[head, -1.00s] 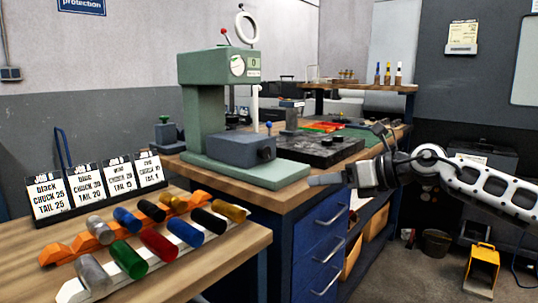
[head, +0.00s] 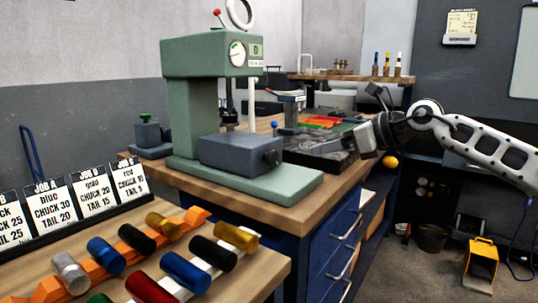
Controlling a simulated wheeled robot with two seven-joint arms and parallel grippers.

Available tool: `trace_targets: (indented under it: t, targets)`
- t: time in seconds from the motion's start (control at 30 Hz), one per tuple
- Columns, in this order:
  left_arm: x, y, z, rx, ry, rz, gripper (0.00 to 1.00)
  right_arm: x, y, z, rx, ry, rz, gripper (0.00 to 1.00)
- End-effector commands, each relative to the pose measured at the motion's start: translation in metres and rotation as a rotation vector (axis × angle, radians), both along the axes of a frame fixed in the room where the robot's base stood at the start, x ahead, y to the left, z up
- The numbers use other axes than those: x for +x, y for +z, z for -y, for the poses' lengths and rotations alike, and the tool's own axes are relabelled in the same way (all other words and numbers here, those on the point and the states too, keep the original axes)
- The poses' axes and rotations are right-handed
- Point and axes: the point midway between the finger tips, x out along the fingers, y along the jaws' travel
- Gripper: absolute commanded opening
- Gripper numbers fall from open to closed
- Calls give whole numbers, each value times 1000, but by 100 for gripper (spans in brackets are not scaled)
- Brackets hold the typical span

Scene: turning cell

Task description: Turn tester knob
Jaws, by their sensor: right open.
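The tester is a green machine (head: 190,110) on the wooden bench, with a dial and a small display on its head. My right gripper (head: 348,143) is open and empty, above the bench to the right of the tester, apart from both knobs. My left gripper is not in view.
A rack of coloured cylinders (head: 185,270) and job cards (head: 75,205) stand on the near table at lower left. Blue drawers (head: 335,245) are under the bench. A yellow bin (head: 482,258) stands on the floor.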

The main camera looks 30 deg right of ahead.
Motion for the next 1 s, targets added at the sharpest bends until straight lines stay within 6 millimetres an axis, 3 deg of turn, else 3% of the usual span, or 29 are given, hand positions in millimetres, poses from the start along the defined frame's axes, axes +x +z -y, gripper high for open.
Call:
trace_targets:
  t: [0.13,0.7,1.0]
  targets:
    - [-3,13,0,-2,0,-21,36,17,-1,-9,7,5,2,60]
    - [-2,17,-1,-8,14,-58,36,113,-48,-49,3,2,0,60]
    - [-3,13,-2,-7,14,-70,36,130,-58,-55,1,1,1,60]
